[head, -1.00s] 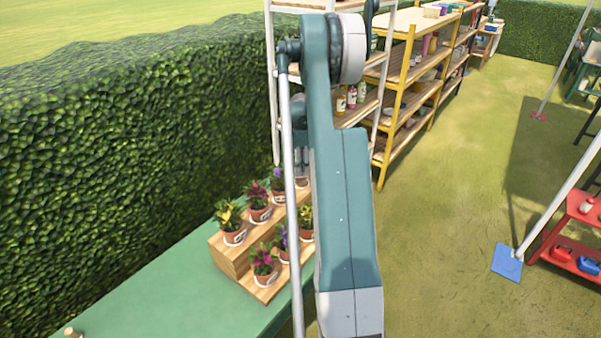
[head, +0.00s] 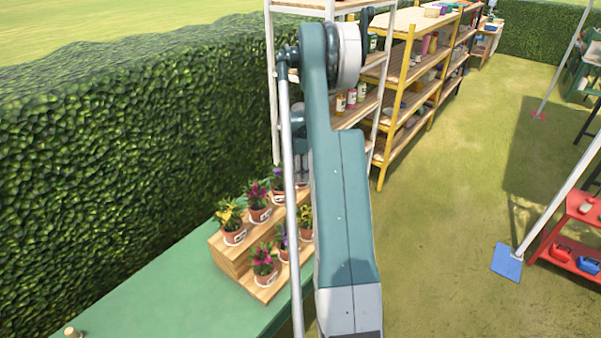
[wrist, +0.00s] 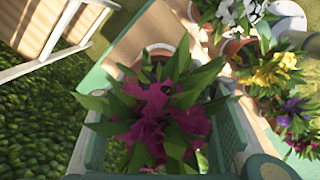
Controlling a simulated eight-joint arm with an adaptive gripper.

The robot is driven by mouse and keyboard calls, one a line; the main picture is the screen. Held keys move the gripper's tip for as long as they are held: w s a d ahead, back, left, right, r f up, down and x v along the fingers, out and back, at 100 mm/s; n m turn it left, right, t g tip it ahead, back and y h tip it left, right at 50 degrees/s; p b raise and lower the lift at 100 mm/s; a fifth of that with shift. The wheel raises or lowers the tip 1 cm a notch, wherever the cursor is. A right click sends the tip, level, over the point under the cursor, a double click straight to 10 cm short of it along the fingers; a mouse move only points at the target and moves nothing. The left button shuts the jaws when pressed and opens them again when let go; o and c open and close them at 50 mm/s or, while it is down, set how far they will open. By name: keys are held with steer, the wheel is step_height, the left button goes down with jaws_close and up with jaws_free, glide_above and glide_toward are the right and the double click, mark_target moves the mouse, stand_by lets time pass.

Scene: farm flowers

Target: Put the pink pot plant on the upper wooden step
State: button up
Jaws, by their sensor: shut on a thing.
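The pink pot plant (wrist: 160,110) fills the middle of the wrist view, magenta blooms over broad green leaves. My gripper (wrist: 160,85) is shut on it, with one finger on each side. Part of a terracotta pot rim shows beyond the leaves; the rest of the pot is hidden. The wooden steps (head: 228,262) stand on the green table. The upper wooden step shows beneath the plant in the wrist view (wrist: 142,36). I cannot tell whether the pot touches it. In the head view my arm hides most of the gripper.
Several potted plants stand on both steps, including a yellow one (head: 229,217) and a magenta one (head: 264,262). White (wrist: 240,12) and yellow (wrist: 272,70) blooms are close right of my gripper. A hedge (head: 110,140) borders the green table (head: 170,290), whose near part is mostly clear.

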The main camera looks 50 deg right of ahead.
steer(key=o, duration=1.1)
step_height(320, 180, up, 12)
steer(key=shift+r, duration=0.1)
stand_by(0.7)
